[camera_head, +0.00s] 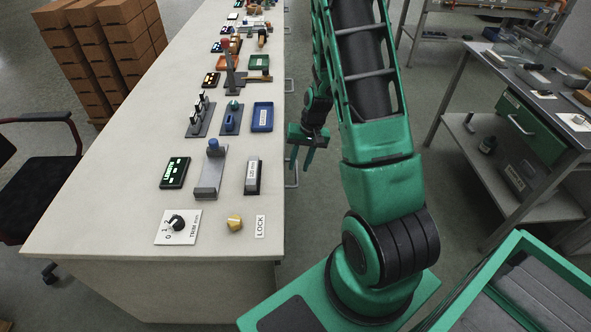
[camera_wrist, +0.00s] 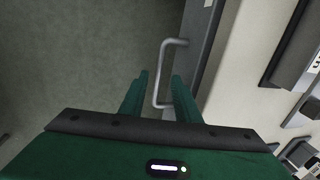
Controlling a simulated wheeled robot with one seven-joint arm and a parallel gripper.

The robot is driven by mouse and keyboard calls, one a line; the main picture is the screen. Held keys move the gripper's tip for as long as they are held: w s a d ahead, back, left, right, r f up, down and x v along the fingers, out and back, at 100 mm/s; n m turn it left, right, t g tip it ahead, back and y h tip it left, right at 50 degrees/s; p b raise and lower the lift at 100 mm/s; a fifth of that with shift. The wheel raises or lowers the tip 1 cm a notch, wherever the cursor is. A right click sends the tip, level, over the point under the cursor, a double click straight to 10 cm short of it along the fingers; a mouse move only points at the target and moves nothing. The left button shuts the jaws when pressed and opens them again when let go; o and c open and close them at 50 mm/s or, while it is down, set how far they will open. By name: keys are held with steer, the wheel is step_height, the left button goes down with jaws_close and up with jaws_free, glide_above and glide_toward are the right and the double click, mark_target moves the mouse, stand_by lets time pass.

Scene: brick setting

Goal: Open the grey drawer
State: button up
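A grey drawer front (camera_wrist: 198,45) shows edge-on in the wrist view, on the side of the long table. Its light metal bar handle (camera_wrist: 164,68) stands out from it to the left. My gripper (camera_wrist: 160,82) is open, with one green finger on each side of the lower part of the handle. The fingers look apart from the bar; I see no clear contact. In the head view my gripper (camera_head: 308,134) hangs beside the table's right edge, near a handle (camera_head: 291,176). The drawer fronts are almost hidden there.
The pale table top (camera_head: 130,210) carries switches, trays and tools, including a blue tray (camera_head: 262,117) near the right edge. More handles show along that side. A shelved cart with a green drawer (camera_head: 532,127) stands at the right. The aisle floor between is clear.

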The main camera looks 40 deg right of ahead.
steer(key=shift+w+a+f, duration=0.1)
steer(key=shift+f, duration=0.6)
steer(key=shift+w+a+f, duration=0.1)
steer(key=shift+f, duration=0.55)
jaws_close()
steer(key=shift+s+a, duration=0.1)
